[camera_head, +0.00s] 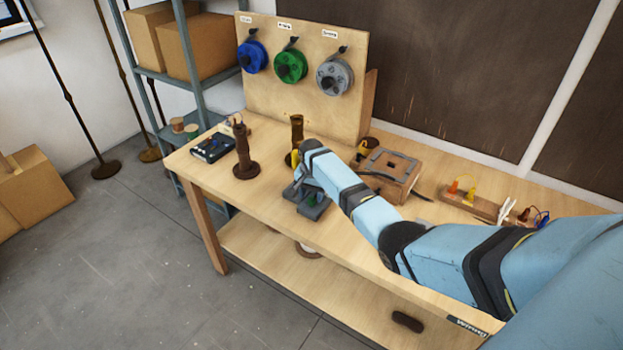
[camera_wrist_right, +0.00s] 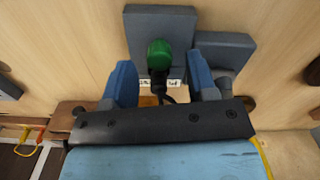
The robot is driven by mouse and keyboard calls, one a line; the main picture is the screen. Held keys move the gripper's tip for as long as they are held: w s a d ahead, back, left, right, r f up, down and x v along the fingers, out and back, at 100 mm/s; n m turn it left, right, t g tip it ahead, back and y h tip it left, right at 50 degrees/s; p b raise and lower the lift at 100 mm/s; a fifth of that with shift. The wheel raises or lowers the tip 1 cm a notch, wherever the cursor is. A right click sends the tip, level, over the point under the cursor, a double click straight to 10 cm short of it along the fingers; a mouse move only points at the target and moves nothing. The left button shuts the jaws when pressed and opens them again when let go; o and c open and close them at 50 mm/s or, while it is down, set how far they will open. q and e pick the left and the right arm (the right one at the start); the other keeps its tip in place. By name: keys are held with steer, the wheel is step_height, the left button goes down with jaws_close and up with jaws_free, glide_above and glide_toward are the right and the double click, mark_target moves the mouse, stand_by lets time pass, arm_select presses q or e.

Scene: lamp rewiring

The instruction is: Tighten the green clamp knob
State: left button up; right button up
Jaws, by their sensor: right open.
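The green clamp knob (camera_wrist_right: 160,54) is a rounded green cap on a dark stem, on a grey clamp block (camera_wrist_right: 142,20) in the right wrist view. In the head view the grey clamp (camera_head: 314,211) sits near the bench's front edge, with a bit of the green knob (camera_head: 310,198) showing. My right gripper (camera_wrist_right: 160,76) is open. Its two blue fingers stand either side of the knob's line, with a gap to each side. In the head view my right gripper (camera_head: 301,180) is over the clamp, small and partly hidden by its wrist. My left gripper is out of view.
A brown lamp post (camera_head: 243,155) and a second brown post (camera_head: 297,130) stand close to the clamp. A wooden box (camera_head: 390,174) lies behind my forearm. A black device (camera_head: 212,148) sits at the left. Blue, green and grey spools hang on the upright board (camera_head: 310,95).

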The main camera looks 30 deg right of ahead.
mark_target(311, 199)
step_height(311, 199, up, 12)
steer(key=f+b, duration=0.1)
steer(key=s+a+f+n+t, duration=0.1)
steer(key=s+a+f+n, duration=0.2)
steer(key=s, duration=0.5)
steer(key=s+a+f+n+h, duration=0.1)
steer(key=s+a+f+n, duration=0.2)
steer(key=s, duration=0.4)
steer(key=s+a+f+n+t, duration=0.1)
steer(key=s+a+f, duration=0.2)
steer(key=s+a, duration=0.35)
steer(key=s+a+r+n+t+y, duration=0.1)
steer(key=s+a+r+n, duration=0.2)
steer(key=s, duration=0.8)
steer(key=s+a+r+n, duration=0.2)
steer(key=s+r+n, duration=0.15)
steer(key=s, duration=0.75)
steer(key=w+a+f+t+y, duration=0.1)
steer(key=w+a+f+t, duration=0.1)
steer(key=f, duration=0.4)
steer(key=w+a+f+t+y, duration=0.2)
steer(key=w+a+f+t, duration=0.1)
steer(key=f+t, duration=0.3)
steer(key=shift+a+f, duration=0.45)
